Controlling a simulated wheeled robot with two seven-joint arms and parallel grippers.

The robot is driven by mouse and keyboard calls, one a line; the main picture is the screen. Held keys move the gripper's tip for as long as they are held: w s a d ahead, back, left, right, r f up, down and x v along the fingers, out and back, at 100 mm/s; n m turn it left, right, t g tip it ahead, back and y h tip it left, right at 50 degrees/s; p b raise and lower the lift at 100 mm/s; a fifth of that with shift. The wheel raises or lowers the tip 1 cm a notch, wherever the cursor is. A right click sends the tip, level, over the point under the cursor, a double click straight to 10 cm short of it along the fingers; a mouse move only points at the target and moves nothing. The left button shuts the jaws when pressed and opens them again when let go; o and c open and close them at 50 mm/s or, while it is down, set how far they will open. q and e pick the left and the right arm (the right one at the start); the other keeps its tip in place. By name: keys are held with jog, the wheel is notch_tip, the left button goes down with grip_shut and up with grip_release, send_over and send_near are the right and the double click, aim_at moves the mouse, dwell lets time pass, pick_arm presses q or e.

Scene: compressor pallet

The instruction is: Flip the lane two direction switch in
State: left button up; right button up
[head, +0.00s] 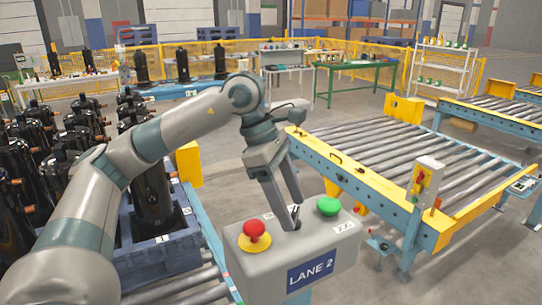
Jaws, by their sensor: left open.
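The lane two control box (344,250) is a grey box with a blue "LANE 2" label (310,274) in the lower middle of the head view. On its top are a red mushroom button on a yellow base (254,233) at the left and a green button (328,206) at the right. A small dark part, likely the direction switch, stands between the buttons and is mostly hidden by my fingers. My left gripper (294,214) points down at that spot with its jaws open. I cannot tell whether a finger touches the switch. My right gripper is out of view.
A blue pallet (165,252) with several black compressors stands at the left, on rollers. A roller conveyor (400,155) with blue and yellow sides fills the right. A smaller grey switch box (427,178) stands on its near side. Tables and yellow fencing are behind.

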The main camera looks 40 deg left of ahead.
pick_arm(q)
jog(key=b+v, duration=0.2)
jog(key=v, duration=1.4)
jog(key=shift+r, duration=0.3)
jog(key=shift+a, duration=0.15)
